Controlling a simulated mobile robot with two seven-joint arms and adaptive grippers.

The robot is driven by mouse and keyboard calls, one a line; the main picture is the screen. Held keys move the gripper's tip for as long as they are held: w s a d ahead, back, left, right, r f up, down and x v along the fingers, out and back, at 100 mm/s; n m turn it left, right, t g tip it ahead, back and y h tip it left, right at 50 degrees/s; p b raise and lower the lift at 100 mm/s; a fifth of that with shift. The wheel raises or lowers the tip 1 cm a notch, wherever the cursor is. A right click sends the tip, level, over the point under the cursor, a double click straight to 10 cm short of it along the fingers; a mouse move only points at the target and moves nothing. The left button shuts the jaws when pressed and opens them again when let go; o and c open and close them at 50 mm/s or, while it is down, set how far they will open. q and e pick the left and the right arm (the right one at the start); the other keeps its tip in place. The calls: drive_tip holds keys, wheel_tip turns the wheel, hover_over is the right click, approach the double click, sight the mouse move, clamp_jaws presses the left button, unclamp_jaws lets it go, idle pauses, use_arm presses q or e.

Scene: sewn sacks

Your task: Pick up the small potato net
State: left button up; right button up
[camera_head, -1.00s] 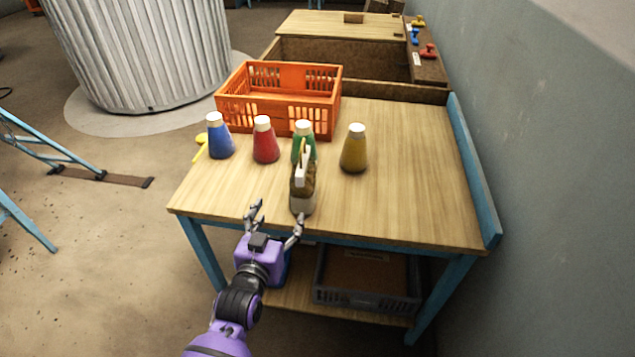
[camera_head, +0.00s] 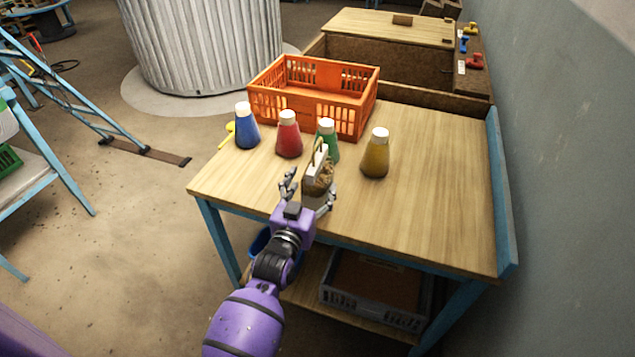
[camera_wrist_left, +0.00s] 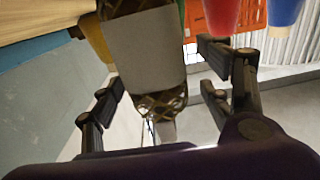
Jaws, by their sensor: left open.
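The small potato net (camera_head: 318,180) is a brown mesh sack with a pale label and a white top strip. It stands upright near the table's front edge, just in front of the green-bodied bottle. My left gripper (camera_head: 310,188) is open at the net, with one finger on its left and one near its right side. In the left wrist view the net (camera_wrist_left: 160,103) and its grey-white label hang between the spread fingers of the left gripper (camera_wrist_left: 165,75). Contact cannot be told. My right gripper is not in view.
Blue (camera_head: 246,132), red (camera_head: 288,138), green (camera_head: 333,148) and yellow (camera_head: 375,158) bottles stand in a row behind the net. An orange crate (camera_head: 345,115) is behind them. The wooden table (camera_head: 430,190) is clear at right, bounded by a blue side board (camera_head: 502,195).

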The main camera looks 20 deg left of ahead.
use_arm(q)
drive_tip(key=w, duration=0.3)
drive_tip(key=shift+w+d, duration=0.15)
drive_tip(key=shift+w, duration=0.25)
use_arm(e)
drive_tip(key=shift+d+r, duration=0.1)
use_arm(q)
drive_tip(key=shift+c, duration=1.2)
drive_tip(key=c, duration=1.4)
drive_tip(key=shift+r, duration=0.15)
drive_tip(key=shift+c, duration=0.6)
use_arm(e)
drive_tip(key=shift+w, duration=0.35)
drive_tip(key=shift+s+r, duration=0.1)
